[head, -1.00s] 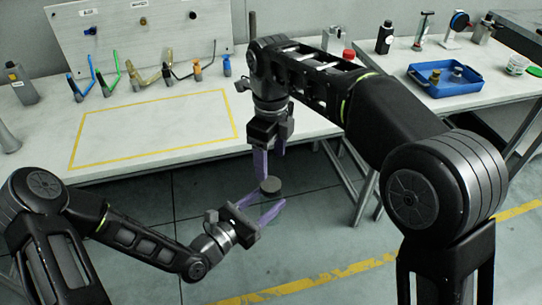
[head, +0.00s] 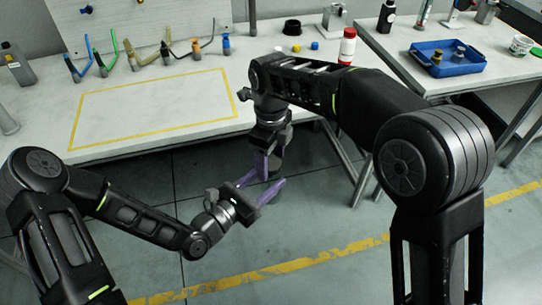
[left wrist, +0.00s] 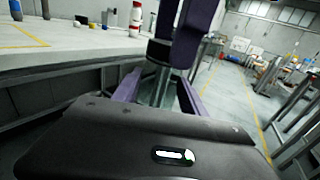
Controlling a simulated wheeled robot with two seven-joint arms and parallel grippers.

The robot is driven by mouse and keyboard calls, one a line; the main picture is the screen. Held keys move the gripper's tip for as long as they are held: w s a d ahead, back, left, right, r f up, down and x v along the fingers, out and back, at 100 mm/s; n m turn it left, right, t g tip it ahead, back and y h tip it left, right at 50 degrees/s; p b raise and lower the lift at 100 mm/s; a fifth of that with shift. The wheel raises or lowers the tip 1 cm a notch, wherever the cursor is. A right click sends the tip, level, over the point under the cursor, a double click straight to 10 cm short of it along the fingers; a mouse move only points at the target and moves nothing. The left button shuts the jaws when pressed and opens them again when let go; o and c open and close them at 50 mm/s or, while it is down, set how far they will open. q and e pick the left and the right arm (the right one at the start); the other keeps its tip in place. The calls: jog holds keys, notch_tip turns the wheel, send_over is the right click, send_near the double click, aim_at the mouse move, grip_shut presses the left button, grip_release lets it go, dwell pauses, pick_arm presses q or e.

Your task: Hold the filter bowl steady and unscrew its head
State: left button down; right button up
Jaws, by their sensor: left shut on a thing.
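The filter bowl (left wrist: 158,88) shows in the left wrist view as a greyish, see-through upright cylinder with a dark head (left wrist: 159,50) on top. My left gripper (head: 264,188) is shut on the bowl, one purple finger on each side, and holds it in the air in front of the table. My right gripper (head: 270,163) points down from above, its fingers at the dark head. In the left wrist view, a right finger (left wrist: 192,35) covers part of the head. In the head view the fingers hide the bowl and head, so the right grip is unclear.
The white table (head: 200,145) behind has a yellow-outlined free area. A blue tray (head: 475,68) sits on the right table. The floor around my grippers is clear.

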grip_shut()
jog(key=n, duration=1.2)
jog(key=shift+n, duration=0.3)
jog(key=n, duration=0.2)
jog(key=shift+n, duration=0.4)
jog(key=n, duration=0.8)
jog(key=shift+r, duration=0.1)
jog(key=n, duration=1)
jog(key=shift+n, duration=0.3)
jog(key=n, duration=2)
